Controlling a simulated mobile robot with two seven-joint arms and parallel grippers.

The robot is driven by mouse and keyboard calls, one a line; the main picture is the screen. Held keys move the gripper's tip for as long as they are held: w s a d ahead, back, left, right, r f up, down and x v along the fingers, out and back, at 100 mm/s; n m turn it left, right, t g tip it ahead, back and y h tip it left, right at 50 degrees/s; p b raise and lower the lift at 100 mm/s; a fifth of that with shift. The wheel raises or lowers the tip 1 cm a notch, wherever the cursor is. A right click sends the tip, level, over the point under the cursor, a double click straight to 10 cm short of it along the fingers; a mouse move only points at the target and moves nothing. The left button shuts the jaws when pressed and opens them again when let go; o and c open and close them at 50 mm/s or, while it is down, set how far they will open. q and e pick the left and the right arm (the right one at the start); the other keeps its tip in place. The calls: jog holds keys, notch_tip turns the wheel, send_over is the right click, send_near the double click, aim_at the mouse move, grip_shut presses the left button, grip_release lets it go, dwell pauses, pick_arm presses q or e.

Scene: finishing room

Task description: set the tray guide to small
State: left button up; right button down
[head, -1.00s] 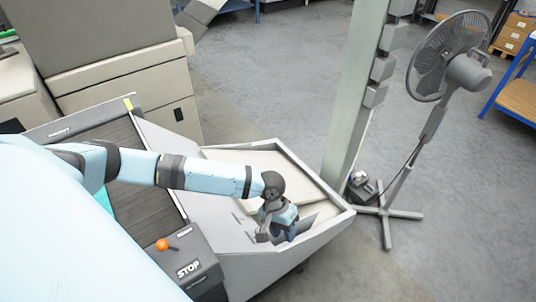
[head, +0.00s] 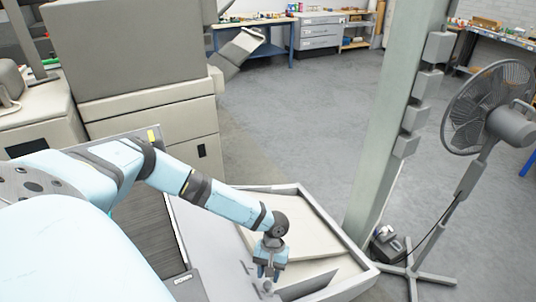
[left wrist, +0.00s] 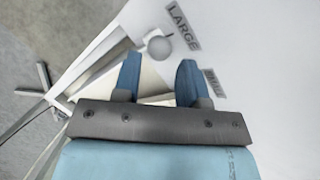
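The grey-white tray (head: 343,243) stands low at the bottom centre of the head view. A thin upright plate, seemingly the tray guide (head: 312,285), stands inside its near part. My left gripper (head: 266,278) is over the tray's near left side, pointing down. In the left wrist view its two blue fingers (left wrist: 158,82) are apart with nothing between the tips. A round grey knob (left wrist: 159,47) shows just beyond the fingertips, beside a LARGE label (left wrist: 184,26). A second label (left wrist: 214,82) by the right finger is too blurred to read. My right gripper is out of view.
A pale green post (head: 395,140) rises just behind the tray's right corner. A pedestal fan (head: 490,110) stands right of it. A beige machine (head: 150,110) is at the left. The floor behind the tray is clear.

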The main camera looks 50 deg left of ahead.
aim_at(268, 282)
pick_arm(q)
jog(key=shift+x, duration=1.8)
grip_shut()
jog(key=a, duration=0.2)
jog(key=w+a, duration=0.1)
jog(key=a, duration=0.2)
jog(key=w+a, duration=0.1)
jog(key=a, duration=0.2)
jog(key=shift+w+a, duration=0.1)
jog(key=shift+w, duration=0.1)
jog(key=shift+w+a, duration=0.15)
jog(key=shift+a, duration=0.3)
jog(key=shift+c, duration=0.5)
grip_release()
jog(key=shift+r, duration=0.1)
jog(key=shift+o, duration=0.5)
